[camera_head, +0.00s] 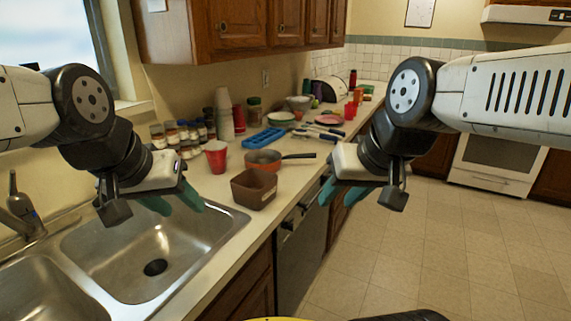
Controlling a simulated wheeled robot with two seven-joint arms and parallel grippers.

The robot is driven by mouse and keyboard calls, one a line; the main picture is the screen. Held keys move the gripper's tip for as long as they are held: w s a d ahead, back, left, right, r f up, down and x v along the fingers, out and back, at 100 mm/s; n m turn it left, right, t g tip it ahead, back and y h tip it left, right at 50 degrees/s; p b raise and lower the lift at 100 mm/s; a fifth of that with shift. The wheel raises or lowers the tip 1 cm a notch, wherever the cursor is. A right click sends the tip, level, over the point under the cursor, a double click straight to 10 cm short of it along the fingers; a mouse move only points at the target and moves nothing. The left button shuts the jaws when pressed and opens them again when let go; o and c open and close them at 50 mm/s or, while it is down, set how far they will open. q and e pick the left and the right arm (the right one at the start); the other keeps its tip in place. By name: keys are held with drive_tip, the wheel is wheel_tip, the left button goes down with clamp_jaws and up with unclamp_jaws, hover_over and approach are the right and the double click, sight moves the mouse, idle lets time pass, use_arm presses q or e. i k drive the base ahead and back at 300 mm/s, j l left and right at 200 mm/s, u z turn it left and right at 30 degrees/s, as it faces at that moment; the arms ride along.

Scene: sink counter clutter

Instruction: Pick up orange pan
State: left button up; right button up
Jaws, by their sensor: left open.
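The orange pan (263,167) sits on the counter behind a brown square container, which hides part of its near side. Its dark handle (298,156) points right. My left gripper (182,206) is open and empty above the sink, to the left of the pan and nearer to me. Its teal fingers point down and to the right. My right gripper (327,190) is in front of the counter edge, to the right of the pan and apart from it. Its teal fingers overlap in this view, so their gap cannot be told.
The brown container (254,188) stands between the sink (125,240) and the pan. A red cup (216,157), a blue tray (262,139) and several jars (185,139) stand close behind. Plates and utensils lie farther along the counter. The floor at right is clear.

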sight(269, 159)
drive_tip(key=u, duration=1.6)
drive_tip(key=z, duration=1.65)
drive_tip(key=i+l, duration=0.1)
drive_tip(key=l, duration=0.35)
drive_tip(key=i+l+u, duration=0.1)
drive_tip(key=l, duration=0.3)
drive_tip(key=i+l, duration=0.15)
drive_tip(key=l, duration=0.3)
drive_tip(key=i+l, duration=0.1)
drive_tip(key=l, duration=0.35)
drive_tip(key=i+l+u, duration=0.1)
drive_tip(key=l, duration=0.35)
